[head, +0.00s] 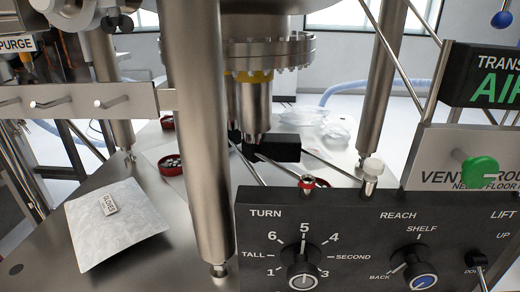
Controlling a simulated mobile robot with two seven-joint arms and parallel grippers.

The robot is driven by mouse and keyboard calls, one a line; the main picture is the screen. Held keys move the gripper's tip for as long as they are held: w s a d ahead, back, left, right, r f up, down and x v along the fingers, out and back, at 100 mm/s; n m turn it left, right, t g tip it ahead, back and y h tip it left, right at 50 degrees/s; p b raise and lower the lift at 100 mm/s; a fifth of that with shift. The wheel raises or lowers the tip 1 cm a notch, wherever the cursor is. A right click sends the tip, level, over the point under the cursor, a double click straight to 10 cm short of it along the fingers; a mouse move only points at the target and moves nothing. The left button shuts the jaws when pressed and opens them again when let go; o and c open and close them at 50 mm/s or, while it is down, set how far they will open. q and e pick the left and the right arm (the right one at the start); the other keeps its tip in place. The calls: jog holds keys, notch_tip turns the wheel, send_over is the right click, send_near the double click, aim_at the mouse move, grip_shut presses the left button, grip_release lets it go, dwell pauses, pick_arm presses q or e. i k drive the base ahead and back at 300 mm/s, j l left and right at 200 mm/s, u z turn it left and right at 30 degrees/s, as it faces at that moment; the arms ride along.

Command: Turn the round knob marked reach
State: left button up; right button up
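The round knob marked REACH (418,270) is on the black panel (350,215) at the lower right. It is dark with a blue cap. The label SHELF stands above it and BACK at its lower left. A short white line at its left side lies toward BACK; I cannot tell for sure whether this is its pointer. Neither of my grippers shows in the head view, and nothing touches the knob.
A similar knob marked TURN (302,275) is left of REACH, and a LIFT lever (477,260) is to the right. A green knob (480,171) sticks out above. A thick metal post (200,130) stands left of the panel. A white glove packet (115,225) lies at left.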

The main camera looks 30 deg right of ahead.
aim_at(418, 275)
jog(key=z, duration=1.7)
